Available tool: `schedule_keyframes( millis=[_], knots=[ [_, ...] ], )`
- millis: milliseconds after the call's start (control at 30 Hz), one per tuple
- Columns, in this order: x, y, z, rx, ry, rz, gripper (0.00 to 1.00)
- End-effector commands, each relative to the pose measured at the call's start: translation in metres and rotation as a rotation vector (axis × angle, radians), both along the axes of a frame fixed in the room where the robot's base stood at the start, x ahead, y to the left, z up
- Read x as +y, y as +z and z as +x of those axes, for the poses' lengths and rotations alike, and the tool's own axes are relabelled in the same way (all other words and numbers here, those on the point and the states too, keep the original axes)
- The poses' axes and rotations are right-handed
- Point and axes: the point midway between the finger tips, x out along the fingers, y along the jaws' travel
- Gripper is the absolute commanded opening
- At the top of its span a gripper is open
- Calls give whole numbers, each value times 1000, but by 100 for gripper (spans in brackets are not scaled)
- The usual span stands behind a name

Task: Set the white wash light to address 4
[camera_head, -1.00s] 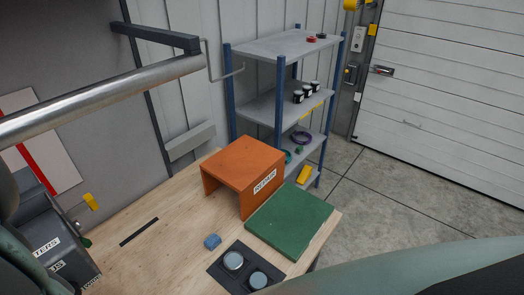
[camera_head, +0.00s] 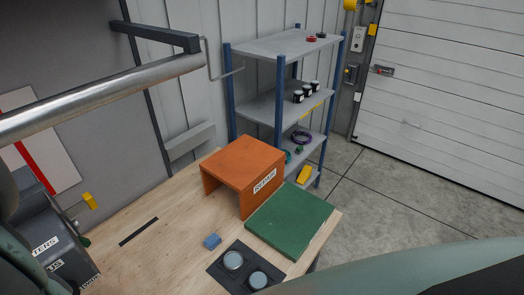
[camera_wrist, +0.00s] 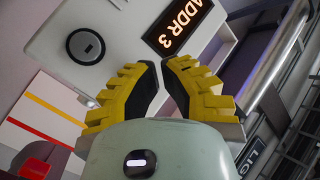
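The wash light's white panel (camera_wrist: 125,32) fills the upper left of the wrist view, tilted in the picture. Its lit display (camera_wrist: 172,27) reads "ADDR 3" in orange-white on black. A round black button (camera_wrist: 86,46) with a small light mark sits left of the display. My gripper (camera_wrist: 160,65) has yellow ribbed fingers with black pads. Its fingertips are almost together, with nothing held between them. They show below the display and to the right of the button; I cannot tell how far they are from the panel. The head view does not clearly show the light or my fingers.
A metal bar (camera_head: 100,98) crosses the upper left. Shelves (camera_head: 270,45) stand behind.

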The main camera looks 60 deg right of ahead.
Motion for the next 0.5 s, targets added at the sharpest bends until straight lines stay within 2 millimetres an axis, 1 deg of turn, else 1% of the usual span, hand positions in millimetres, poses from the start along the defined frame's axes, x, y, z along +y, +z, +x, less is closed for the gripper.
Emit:
schedule_keyframes(
  millis=[500],
  knots=[
    [0, 0, 6, -1, 1, 0, 0]
  ],
)
